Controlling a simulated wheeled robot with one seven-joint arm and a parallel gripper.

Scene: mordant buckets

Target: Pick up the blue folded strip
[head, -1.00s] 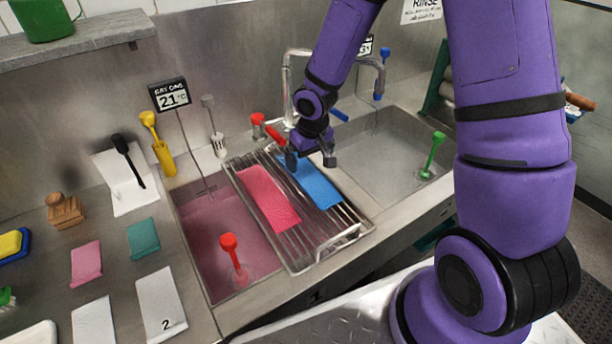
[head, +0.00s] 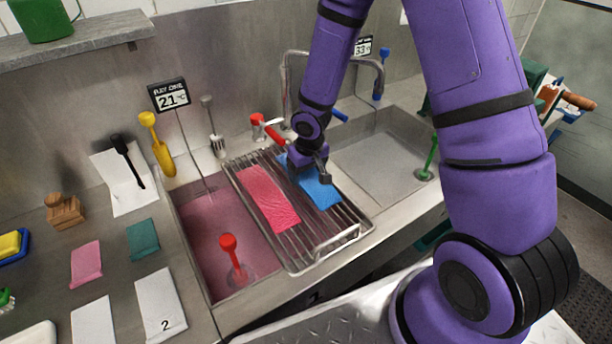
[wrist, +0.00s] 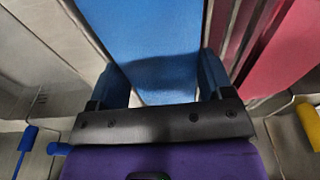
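The blue folded strip (head: 318,189) lies on the wire rack (head: 322,247) over the sinks, to the right of a pink strip (head: 268,198). My gripper (head: 309,178) is low over the far half of the blue strip and hides part of it. In the wrist view, the blue strip (wrist: 150,35) runs between my two spread fingers (wrist: 160,78). The fingers stand apart at its two sides, and I cannot tell whether they touch it. The pink strip also shows at the right of the wrist view (wrist: 288,55).
A red-handled tool (head: 232,252) stands in the pink-filled left sink (head: 195,225). The right sink (head: 385,165) has a green-handled tool (head: 430,158). A tap (head: 290,75) rises behind the rack. More strips and cards lie on the left counter.

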